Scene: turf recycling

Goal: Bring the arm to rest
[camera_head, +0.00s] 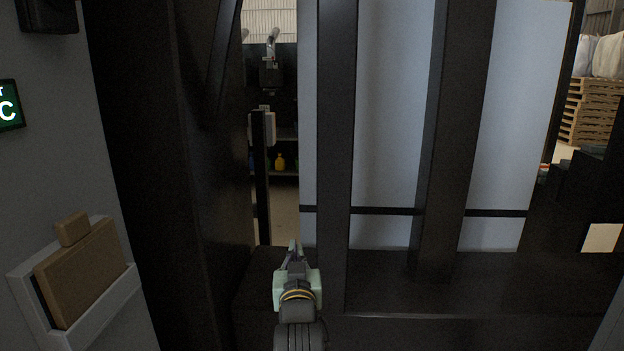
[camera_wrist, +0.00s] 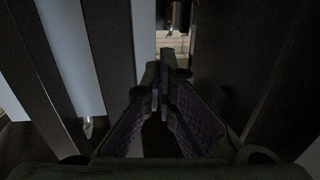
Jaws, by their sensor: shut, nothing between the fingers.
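My gripper (camera_head: 293,247) shows at the lower middle of the head view, on the end of my arm, pointing away from me. It is in front of the dark frame and close to a narrow gap between dark posts. In the wrist view my gripper (camera_wrist: 162,82) has its fingertips together in the middle, with nothing between them. Dark upright bars stand on both sides of it there. I cannot tell whether the gripper touches the dark frame.
Dark posts (camera_head: 337,150) and pale panels (camera_head: 392,120) stand ahead. A dark ledge (camera_head: 450,285) runs below them. A wall holder (camera_head: 100,305) with a brown board (camera_head: 85,270) is at the left. Stacked pallets (camera_head: 590,112) are far right. A yellow bottle (camera_head: 280,162) shows through the gap.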

